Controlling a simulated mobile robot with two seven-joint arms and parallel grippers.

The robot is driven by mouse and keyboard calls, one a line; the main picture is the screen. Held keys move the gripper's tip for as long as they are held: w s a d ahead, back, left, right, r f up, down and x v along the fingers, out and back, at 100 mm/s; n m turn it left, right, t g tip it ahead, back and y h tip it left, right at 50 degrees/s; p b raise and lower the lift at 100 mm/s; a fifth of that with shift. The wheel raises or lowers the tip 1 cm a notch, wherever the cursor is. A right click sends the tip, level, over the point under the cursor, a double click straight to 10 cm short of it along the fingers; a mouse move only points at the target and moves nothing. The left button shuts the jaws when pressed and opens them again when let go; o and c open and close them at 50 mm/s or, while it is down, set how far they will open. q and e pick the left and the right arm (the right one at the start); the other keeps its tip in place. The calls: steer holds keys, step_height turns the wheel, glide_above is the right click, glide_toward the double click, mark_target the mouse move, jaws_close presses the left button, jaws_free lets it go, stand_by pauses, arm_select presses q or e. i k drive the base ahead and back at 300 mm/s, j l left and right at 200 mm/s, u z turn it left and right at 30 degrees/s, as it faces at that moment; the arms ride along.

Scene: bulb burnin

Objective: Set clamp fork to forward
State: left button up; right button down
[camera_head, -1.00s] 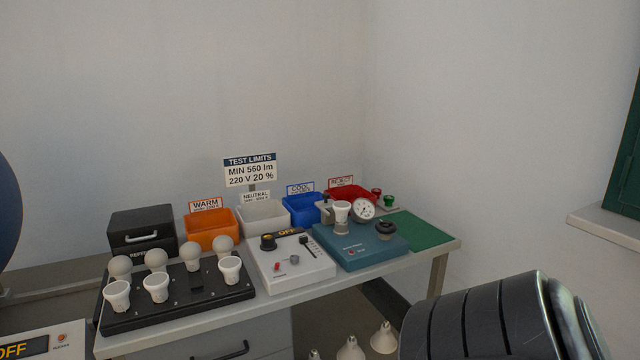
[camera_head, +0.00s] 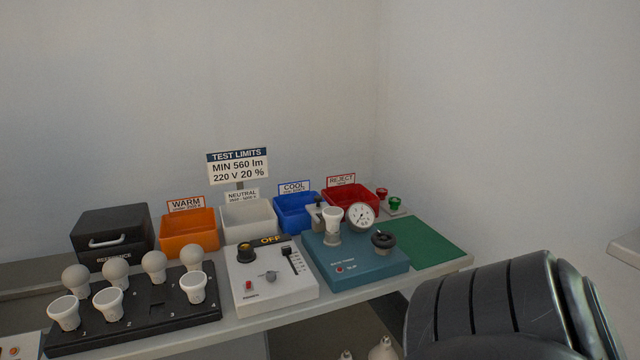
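The teal device (camera_head: 357,262) stands at the right part of the bench. It carries a white socket cup (camera_head: 332,220), a round dial gauge (camera_head: 361,215) and a black knob (camera_head: 383,240). A small grey upright part with a dark top (camera_head: 317,214) stands just left of the cup; it may be the clamp fork, but its setting is too small to tell. A large dark ribbed part of my own arm fills the lower right. Neither gripper's fingers are in view.
A white control box (camera_head: 270,279) reading OFF and a black bulb rack (camera_head: 140,308) stand left of the device. Orange (camera_head: 188,233), white (camera_head: 248,221), blue (camera_head: 297,212) and red (camera_head: 351,201) bins line the back.

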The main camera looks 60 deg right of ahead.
mark_target(315, 210)
steer(key=k+l, duration=0.1)
steer(key=l, duration=0.85)
steer(key=k+l, duration=0.1)
steer(key=l, duration=0.9)
